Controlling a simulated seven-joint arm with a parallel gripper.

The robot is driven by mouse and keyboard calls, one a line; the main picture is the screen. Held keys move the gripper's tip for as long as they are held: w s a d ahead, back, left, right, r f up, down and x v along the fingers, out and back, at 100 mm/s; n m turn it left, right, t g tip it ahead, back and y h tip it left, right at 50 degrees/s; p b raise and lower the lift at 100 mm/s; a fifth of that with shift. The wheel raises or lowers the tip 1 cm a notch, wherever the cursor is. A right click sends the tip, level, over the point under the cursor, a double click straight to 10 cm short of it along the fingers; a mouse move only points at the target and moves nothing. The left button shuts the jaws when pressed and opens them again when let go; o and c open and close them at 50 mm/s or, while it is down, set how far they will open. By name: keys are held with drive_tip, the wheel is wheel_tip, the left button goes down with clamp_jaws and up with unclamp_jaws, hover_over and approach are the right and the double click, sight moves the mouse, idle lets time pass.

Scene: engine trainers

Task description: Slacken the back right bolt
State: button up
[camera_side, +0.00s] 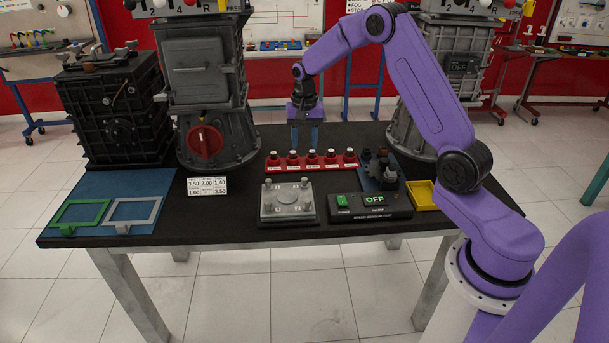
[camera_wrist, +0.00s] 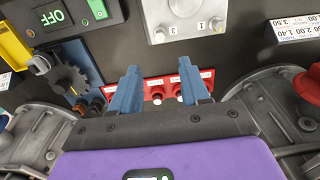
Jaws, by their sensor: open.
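A square metal plate (camera_side: 287,203) with upright bolts near its corners lies at the front middle of the table. Its back right bolt (camera_side: 304,182) stands upright in the side view. Part of the plate (camera_wrist: 185,15), with numbers 1 and 3 on it, shows at the top of the wrist view; its far part is cut off there. My gripper (camera_side: 304,146) points down above and behind the red rack, apart from the plate. In the wrist view its blue fingers (camera_wrist: 160,85) are spread with nothing held between them.
A black box reading OFF (camera_side: 372,206), a gear fixture (camera_side: 383,172) and a yellow tray (camera_side: 421,196) are to the right. A white number card (camera_side: 207,186) stands left. Tall machines flank the back.

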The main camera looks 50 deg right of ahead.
sight(305, 178)
wheel_tip(305, 178, down, 12)
drive_tip(key=shift+f, duration=0.15)
idle(0.3)
clamp_jaws()
